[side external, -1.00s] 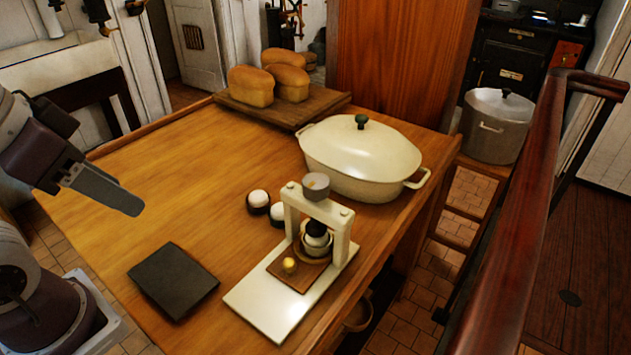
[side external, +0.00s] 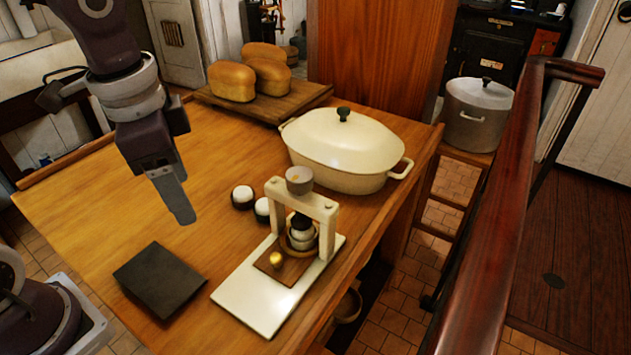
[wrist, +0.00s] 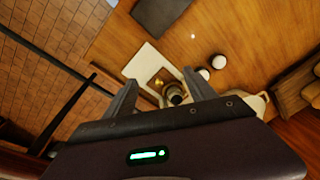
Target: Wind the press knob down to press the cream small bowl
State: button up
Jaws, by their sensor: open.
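The press stands on a cream base plate (side external: 250,303) near the table's right front edge. Its cream frame (side external: 327,225) is upright, with a grey round press knob (side external: 299,180) on top. Under the crossbar, a black pressing part sits over what looks like the cream small bowl (side external: 301,242), partly hidden by it. My gripper (side external: 182,212) points down above the table, left of the press and apart from it. In the wrist view my gripper (wrist: 160,92) is open and empty, with the press (wrist: 174,93) seen beyond and between its fingers.
A dark square slab (side external: 160,280) lies left of the press. Two small dark cups with white contents (side external: 242,196) stand behind it. A large cream lidded pot (side external: 345,150) is close behind the press. Loaves (side external: 232,82) sit on a board at the back. The table's left middle is clear.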

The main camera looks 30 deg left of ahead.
jog(key=w+d+f+m+g+h, duration=0.3)
jog(key=d+f+m, duration=0.1)
jog(key=d+f, duration=0.15)
jog(key=w+d+r+m+h, duration=0.3)
jog(key=w+d+m+h, duration=0.15)
jog(key=h, duration=0.35)
jog(key=w+a+r+t+h, duration=0.5)
jog(key=w+a+r+h, duration=0.2)
jog(key=w+r, duration=0.25)
send_near(312, 183)
jog(key=d, duration=0.2)
jog(key=w+d, duration=0.1)
jog(key=shift+d+r+m, duration=0.25)
jog(key=shift+r+m, duration=0.1)
jog(key=shift+r, duration=0.05)
jog(key=d, duration=0.4)
jog(key=w+d, duration=0.1)
jog(key=d, duration=0.2)
jog(key=shift+w+f, duration=0.1)
jog(key=shift+f, duration=0.25)
jog(key=shift+c, duration=0.3)
